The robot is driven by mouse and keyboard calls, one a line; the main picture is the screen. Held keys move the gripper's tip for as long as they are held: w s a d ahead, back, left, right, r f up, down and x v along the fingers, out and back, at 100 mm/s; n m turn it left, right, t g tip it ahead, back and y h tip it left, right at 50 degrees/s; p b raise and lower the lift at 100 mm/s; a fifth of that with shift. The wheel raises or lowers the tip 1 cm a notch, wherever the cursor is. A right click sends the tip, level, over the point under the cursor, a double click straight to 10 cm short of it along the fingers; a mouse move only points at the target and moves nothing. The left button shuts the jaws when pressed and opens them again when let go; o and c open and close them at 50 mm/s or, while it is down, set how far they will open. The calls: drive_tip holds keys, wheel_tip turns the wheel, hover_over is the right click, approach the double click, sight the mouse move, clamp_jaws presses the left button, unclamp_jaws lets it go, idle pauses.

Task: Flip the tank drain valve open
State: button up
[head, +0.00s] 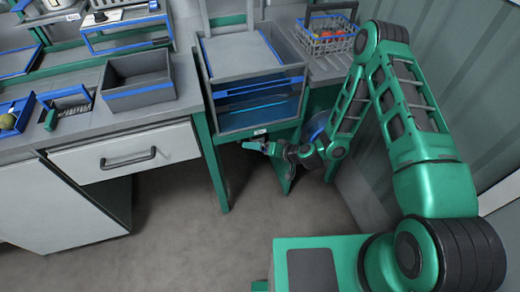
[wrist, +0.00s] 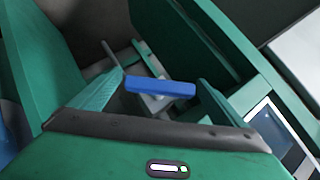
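The tank (head: 222,120) is a grey open-topped box with blue bands on its front, standing on a green frame. A blue lever (wrist: 160,87), which looks like the drain valve's handle, lies crosswise in the middle of the wrist view, with pale metal parts behind and below it. In the head view the valve is small and mostly hidden under the tank's front edge, by my gripper (head: 268,148). In the wrist view my gripper (wrist: 162,76) is open, one green finger on each side of the lever. I cannot tell whether either finger touches it.
Green frame legs (head: 213,165) stand close to my gripper. A worktop with a grey bin (head: 138,92) and a white drawer (head: 125,152) is to the left. A wire basket of tomatoes (head: 327,38) stands at the back right. The floor (head: 180,240) in front is clear.

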drive_tip(key=c, duration=0.9)
drive_tip(key=shift+o, duration=0.2)
drive_tip(key=shift+a, duration=0.25)
drive_tip(key=shift+d, duration=0.2)
drive_tip(key=shift+d+m+y, duration=0.15)
drive_tip(key=shift+m+y, duration=0.25)
drive_tip(key=shift+y, duration=0.1)
drive_tip(key=m+y, duration=0.2)
drive_tip(key=y, duration=0.1)
drive_tip(key=shift+d+f, duration=0.1)
drive_tip(key=shift+m+t+y, duration=0.6)
drive_tip(key=shift+m+y, duration=0.8)
drive_tip(key=shift+y, duration=0.1)
